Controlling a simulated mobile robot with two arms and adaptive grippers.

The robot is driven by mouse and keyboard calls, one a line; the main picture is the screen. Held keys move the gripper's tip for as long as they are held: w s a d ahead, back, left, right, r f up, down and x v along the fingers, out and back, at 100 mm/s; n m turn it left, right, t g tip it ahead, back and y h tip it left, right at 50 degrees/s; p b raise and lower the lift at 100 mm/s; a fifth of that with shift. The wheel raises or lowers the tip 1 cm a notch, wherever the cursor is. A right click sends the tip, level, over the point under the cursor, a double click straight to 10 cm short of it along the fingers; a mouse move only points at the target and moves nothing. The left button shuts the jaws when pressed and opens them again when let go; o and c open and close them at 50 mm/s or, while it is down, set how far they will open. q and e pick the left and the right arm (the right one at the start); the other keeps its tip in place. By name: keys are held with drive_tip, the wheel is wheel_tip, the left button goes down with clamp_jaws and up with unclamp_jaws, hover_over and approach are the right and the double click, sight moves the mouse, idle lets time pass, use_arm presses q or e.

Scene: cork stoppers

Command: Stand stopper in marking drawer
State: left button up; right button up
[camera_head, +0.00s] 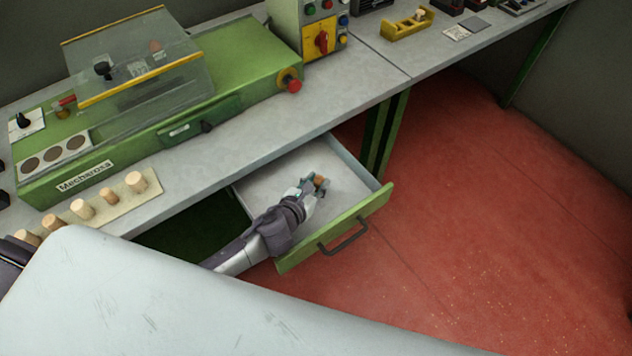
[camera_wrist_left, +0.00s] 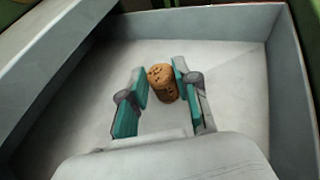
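The marking drawer (camera_head: 345,163) is pulled out below the bench, with a green front, a dark handle and a pale inside. A brown, speckled cork stopper (camera_head: 319,181) is inside it; it also shows in the left wrist view (camera_wrist_left: 163,84), looking upright with a slight lean. My left gripper (camera_head: 314,184) reaches down into the drawer. Its teal fingers (camera_wrist_left: 161,86) stand apart on either side of the stopper, with a small gap at the left finger and the right finger close to or touching it. The stopper's base is partly hidden. My right gripper is not in view.
Several paler stoppers (camera_head: 136,182) stand on a beige board (camera_head: 125,205) at the bench's left. A green machine (camera_head: 240,60) with a clear cover is behind. Drawer walls (camera_wrist_left: 286,75) surround the gripper. The red floor (camera_head: 480,220) to the right is clear.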

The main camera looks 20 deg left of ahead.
use_arm(q)
drive_tip(key=o, duration=0.4)
drive_tip(key=shift+r, duration=0.2)
drive_tip(key=v, duration=1.2)
